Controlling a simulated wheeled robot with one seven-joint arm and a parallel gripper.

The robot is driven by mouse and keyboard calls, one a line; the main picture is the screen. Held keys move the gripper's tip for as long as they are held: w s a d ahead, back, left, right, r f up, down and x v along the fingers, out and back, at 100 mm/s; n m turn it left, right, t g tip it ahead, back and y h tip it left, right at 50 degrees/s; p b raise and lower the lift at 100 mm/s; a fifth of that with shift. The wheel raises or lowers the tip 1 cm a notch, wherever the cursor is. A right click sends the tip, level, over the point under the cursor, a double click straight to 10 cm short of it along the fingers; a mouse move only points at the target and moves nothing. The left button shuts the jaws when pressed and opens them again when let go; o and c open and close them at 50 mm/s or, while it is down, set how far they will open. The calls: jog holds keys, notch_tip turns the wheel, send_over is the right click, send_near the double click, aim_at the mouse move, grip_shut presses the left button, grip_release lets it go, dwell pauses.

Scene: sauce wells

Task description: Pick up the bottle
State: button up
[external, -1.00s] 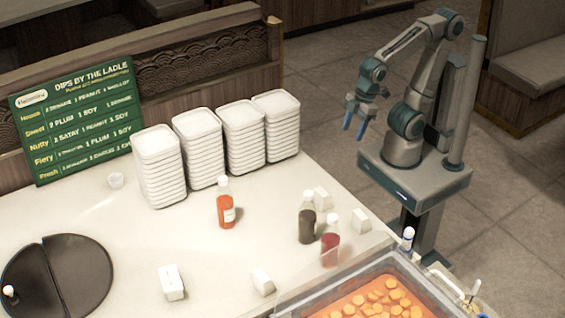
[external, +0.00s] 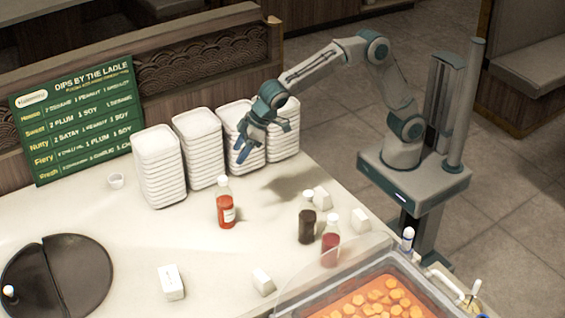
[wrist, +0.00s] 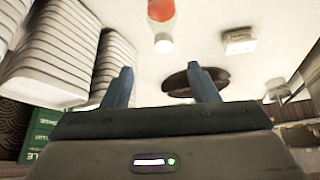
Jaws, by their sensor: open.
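A bottle of orange-red sauce (external: 227,207) with a white cap stands upright on the counter in the external view. It also shows at the top of the wrist view (wrist: 161,11), partly cut off. A dark sauce bottle (external: 307,222) and a red sauce bottle (external: 330,245) stand further right. My gripper (external: 262,146) is open and empty above the counter, in front of the right-hand tray stacks and to the upper right of the orange-red bottle. In the wrist view its two blue fingers (wrist: 160,72) are spread, with nothing between them.
Several stacks of white trays (external: 160,170) stand along the counter's back, close to my gripper.

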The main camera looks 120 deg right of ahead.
aim_at(225, 178)
jog(key=p+x, duration=0.1)
jog(key=x, duration=0.7)
jog(key=shift+w+d+f, duration=0.1)
jog(key=shift+w+f, duration=0.1)
jog(key=shift+w, duration=0.1)
jog(key=shift+a+p+x, duration=0.15)
jog(key=shift+p+x, duration=0.45)
jog(key=shift+x, duration=0.8)
jog(key=shift+a+p+x, duration=0.15)
jog(key=shift+p+x, duration=0.4)
jog(key=shift+x, duration=0.8)
grip_shut()
